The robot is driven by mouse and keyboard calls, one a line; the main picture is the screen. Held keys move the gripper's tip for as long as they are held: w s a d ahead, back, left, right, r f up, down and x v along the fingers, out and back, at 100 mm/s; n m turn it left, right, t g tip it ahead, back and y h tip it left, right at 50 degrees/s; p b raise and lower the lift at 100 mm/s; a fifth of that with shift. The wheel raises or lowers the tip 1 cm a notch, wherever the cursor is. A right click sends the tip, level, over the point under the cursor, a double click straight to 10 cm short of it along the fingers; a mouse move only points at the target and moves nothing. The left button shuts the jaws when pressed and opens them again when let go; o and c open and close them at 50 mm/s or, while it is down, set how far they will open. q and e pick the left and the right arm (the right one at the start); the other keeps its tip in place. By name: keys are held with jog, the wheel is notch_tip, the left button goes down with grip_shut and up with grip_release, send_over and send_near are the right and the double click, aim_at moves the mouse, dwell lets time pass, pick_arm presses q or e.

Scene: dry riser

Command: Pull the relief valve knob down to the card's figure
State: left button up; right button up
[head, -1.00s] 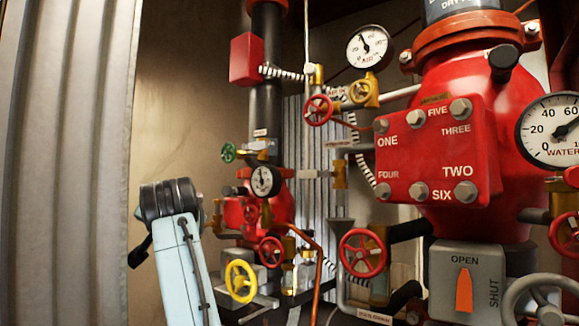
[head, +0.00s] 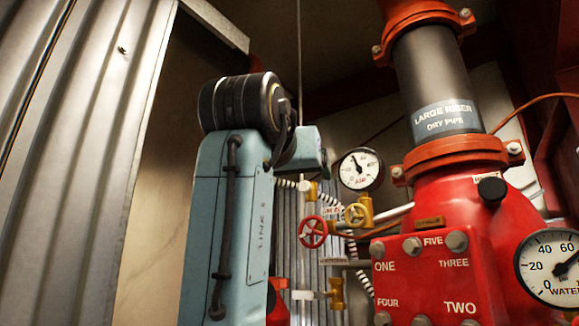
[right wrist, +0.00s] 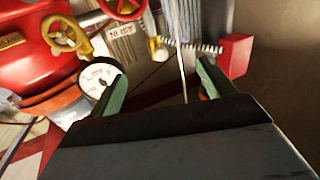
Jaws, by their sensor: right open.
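My right gripper (head: 324,163) shows in the head view only as a dark green edge beyond the blue-grey wrist, left of the air gauge (head: 361,168). In the right wrist view my right gripper (right wrist: 160,88) is open, its two green fingers wide apart with nothing held. The left finger overlaps the white air gauge (right wrist: 97,76). A small orange-red thing is partly hidden behind the right finger. A black round knob (head: 491,190) sits on the red riser body; I cannot tell whether it is the relief valve knob. No card with a readable figure shows. My left gripper is out of view.
A red handwheel (head: 313,232) and a yellow handwheel (head: 356,215) stand on brass fittings below the air gauge. A red box (right wrist: 235,55) and ribbed hose show in the wrist view. The bolted red plate (head: 425,270) and water gauge (head: 550,268) lie right. Corrugated metal lines the left.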

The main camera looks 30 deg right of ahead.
aim_at(305, 186)
jog(key=shift+p+x, duration=0.4)
jog(key=shift+x, duration=3.8)
jog(key=c, duration=1.7)
jog(key=shift+o, duration=0.2)
